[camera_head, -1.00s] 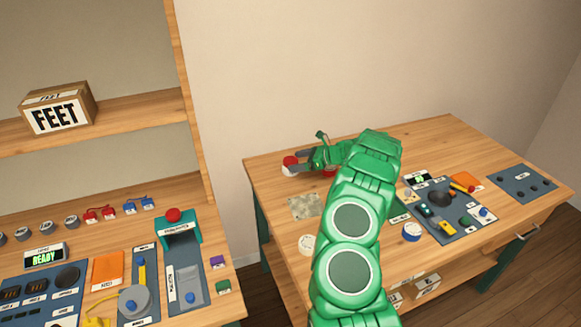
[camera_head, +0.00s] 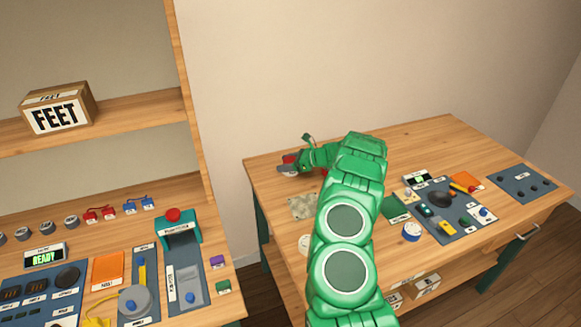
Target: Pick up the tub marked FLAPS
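A small tub with a red lid and white side (camera_head: 288,173) is at the far left of the right-hand table, partly covered by my gripper. My gripper (camera_head: 289,167) is at this tub, its grey fingers over or around it. The picture is too small to tell whether they are closed on it. No FLAPS marking can be read on any tub.
A speckled mat (camera_head: 303,206) lies in front of my gripper. A grey control panel (camera_head: 446,209) and a dark panel (camera_head: 522,184) fill the table's right. The left bench holds devices, including a red-button unit (camera_head: 175,222). A FEET box (camera_head: 57,108) is on the shelf. The table's back is clear.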

